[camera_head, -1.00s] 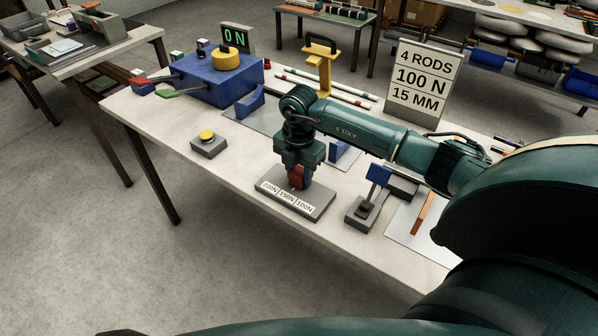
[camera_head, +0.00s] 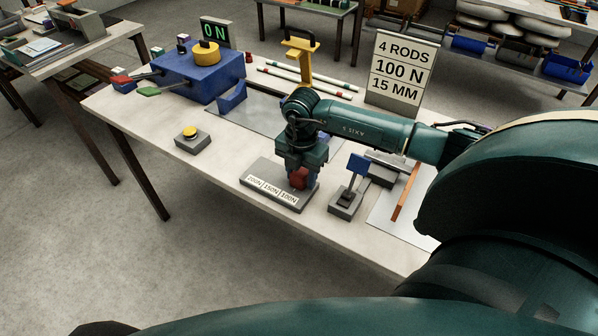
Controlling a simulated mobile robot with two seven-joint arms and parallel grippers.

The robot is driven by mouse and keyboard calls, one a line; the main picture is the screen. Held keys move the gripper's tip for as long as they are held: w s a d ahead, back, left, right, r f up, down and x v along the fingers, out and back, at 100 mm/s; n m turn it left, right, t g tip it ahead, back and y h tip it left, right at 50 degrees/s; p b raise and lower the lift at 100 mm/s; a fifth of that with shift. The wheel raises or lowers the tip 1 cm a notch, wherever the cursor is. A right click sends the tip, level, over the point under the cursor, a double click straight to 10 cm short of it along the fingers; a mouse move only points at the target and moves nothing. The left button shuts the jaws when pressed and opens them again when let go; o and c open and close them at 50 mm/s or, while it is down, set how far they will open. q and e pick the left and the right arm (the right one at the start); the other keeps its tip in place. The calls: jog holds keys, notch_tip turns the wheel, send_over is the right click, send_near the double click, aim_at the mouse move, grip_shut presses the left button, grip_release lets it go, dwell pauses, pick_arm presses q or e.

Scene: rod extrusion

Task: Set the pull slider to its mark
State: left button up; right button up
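The pull slider is a flat grey base (camera_head: 258,172) near the table's front edge. My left gripper is out of view.
A sign (camera_head: 398,72) reads 4 RODS, 100 N, 15 MM. A blue machine (camera_head: 190,78) has a display (camera_head: 215,32) showing 0 N. A yellow button box (camera_head: 193,139) stands left of the slider, and a blue-flagged lever (camera_head: 357,165) close to its right.

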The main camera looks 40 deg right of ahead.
aim_at(302, 173)
jog(key=o, duration=0.3)
jog(key=shift+s, duration=0.1)
notch_tip(302, 173, up, 13)
jog(key=shift+r+b, duration=0.1)
jog(key=shift+b, duration=0.4)
dwell(0.4)
